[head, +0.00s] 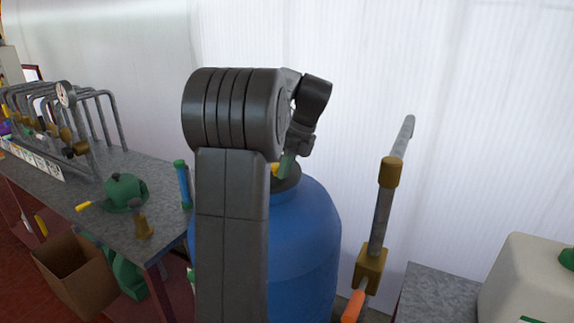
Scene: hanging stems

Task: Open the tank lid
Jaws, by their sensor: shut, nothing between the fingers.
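A large blue tank (305,235) stands upright behind my arm. Its dark top (288,181) is partly covered by my arm, and a small yellow part (275,169) shows there. I cannot tell whether this top is a lid or how it sits. My gripper (287,167) points down just above the dark top, shut and mostly hidden behind my arm links. I cannot tell whether it touches the top. A pale tank (525,280) with a green cap (567,259) stands at the right edge, away from my gripper.
A metal pipe with brass fittings (370,267) and an orange handle (353,306) rises right of the blue tank. A grey bench (85,190) at left holds a pipe rack, a green watering can-like object (124,190) and a brass piece. A cardboard box (75,270) is below.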

